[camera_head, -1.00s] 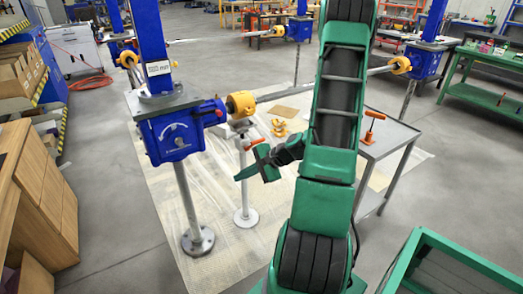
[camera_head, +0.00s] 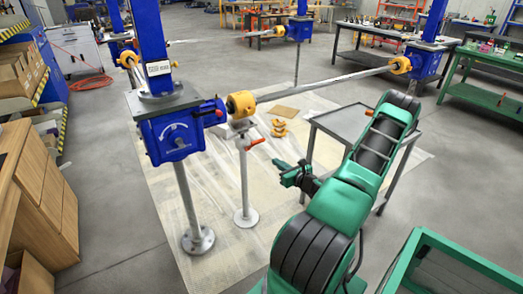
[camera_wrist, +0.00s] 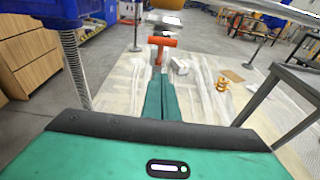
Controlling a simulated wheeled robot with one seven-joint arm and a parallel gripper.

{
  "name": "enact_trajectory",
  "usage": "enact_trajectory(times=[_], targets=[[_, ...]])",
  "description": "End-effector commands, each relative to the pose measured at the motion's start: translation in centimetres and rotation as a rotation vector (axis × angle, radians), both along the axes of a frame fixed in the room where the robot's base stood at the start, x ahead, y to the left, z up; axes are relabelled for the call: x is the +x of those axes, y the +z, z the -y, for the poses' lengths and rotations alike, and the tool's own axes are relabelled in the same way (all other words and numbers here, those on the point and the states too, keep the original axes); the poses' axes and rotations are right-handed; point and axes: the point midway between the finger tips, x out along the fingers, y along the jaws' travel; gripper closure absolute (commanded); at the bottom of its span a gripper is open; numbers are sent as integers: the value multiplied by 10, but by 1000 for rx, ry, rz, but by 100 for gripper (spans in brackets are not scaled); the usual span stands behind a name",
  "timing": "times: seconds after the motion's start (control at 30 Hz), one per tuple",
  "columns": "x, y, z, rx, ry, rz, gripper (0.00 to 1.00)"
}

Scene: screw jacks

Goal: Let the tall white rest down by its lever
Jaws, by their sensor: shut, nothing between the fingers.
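The tall white rest (camera_head: 244,185) stands upright on its round floor plate, with its top just under the yellow coupling (camera_head: 240,104); I cannot tell whether they touch. Its orange lever (camera_head: 254,143) sticks out to the right near the top of the post. The lever also shows in the wrist view (camera_wrist: 163,42), straight ahead of the fingers. My gripper (camera_head: 277,166) is to the right of the lever and below it, apart from it. In the wrist view my green fingers (camera_wrist: 160,80) are together and empty.
A blue screw jack (camera_head: 172,135) on a grey post stands left of the rest. A long shaft (camera_head: 330,82) runs right from the coupling. A grey table (camera_head: 345,122) stands behind my arm. Yellow parts (camera_head: 279,128) and a brown sheet (camera_head: 284,111) lie on the floor covering.

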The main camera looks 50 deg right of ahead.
Motion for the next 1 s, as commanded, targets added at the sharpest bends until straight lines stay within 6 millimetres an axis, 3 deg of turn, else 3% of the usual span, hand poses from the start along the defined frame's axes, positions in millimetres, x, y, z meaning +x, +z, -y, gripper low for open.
enact_trajectory(times=[0.5, 0.73, 1.0], targets=[[89, -14, 21, -7, 6, 1, 100], [110, 3, 26, -6, 6, 0, 100], [116, 6, 29, -5, 3, 0, 100]])
